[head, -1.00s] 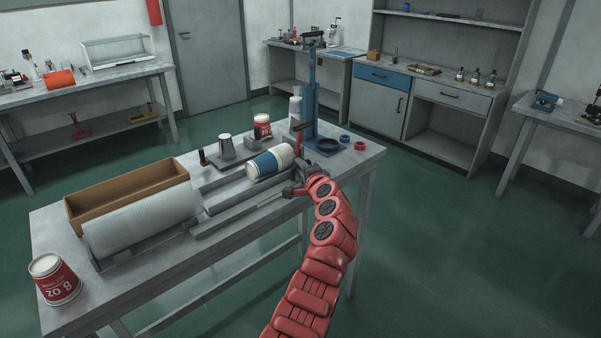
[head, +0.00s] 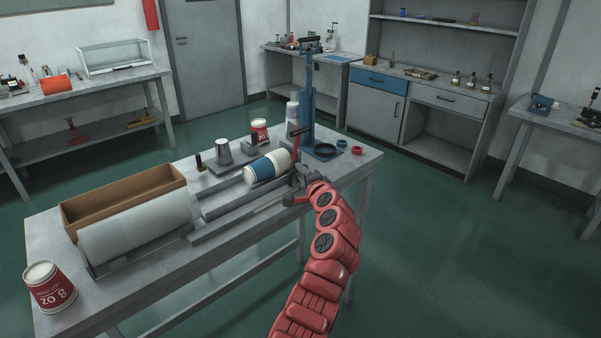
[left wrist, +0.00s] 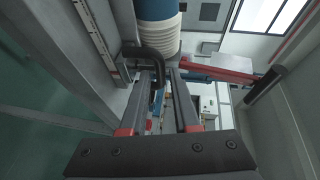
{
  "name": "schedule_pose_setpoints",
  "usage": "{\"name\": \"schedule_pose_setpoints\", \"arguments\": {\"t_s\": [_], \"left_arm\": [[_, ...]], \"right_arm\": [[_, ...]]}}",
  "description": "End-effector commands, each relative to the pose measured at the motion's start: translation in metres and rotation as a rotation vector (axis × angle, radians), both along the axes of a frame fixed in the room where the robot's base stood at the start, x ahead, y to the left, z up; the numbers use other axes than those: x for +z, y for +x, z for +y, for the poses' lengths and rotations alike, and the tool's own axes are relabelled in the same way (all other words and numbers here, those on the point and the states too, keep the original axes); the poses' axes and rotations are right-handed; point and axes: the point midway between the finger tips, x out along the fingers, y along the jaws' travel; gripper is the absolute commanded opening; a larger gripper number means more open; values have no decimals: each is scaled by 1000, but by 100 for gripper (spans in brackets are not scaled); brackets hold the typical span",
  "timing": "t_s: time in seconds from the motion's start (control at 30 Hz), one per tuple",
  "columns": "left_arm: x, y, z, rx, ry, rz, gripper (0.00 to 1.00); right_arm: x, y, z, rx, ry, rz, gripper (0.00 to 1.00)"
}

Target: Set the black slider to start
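In the left wrist view a black, hook-shaped handle (left wrist: 150,52), apparently the black slider, sits beside a metal rail with a ruled scale (left wrist: 96,32). My left gripper (left wrist: 166,76) points at it with its fingers apart. The handle's leg shows between the fingers, close to the left one; I cannot tell whether they touch. In the head view my left gripper (head: 292,197) is at the front right of the rail machine (head: 215,231), below a blue-and-white cup (head: 266,167) lying on its side. The slider is too small to make out there. My right gripper is out of view.
A red lever (left wrist: 215,68) crosses close to the right of the fingers in the wrist view. A blue press (head: 309,105) stands behind the gripper. A wooden box (head: 125,198), a white roll (head: 135,225) and a red-and-white cup (head: 50,287) occupy the bench's left part.

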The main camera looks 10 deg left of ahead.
Motion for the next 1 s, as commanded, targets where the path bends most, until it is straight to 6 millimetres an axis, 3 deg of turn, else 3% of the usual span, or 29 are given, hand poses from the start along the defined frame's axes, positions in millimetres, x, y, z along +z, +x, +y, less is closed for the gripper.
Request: {"name": "schedule_pose_setpoints", "arguments": {"t_s": [0.27,0.7,1.0], "left_arm": [[5,-39,-24,-7,-2,1,30],[22,-118,-70,-10,0,-1,30],[26,-135,-78,-7,0,2,30]], "right_arm": [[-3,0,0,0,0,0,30],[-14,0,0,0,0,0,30],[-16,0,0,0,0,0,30]]}}
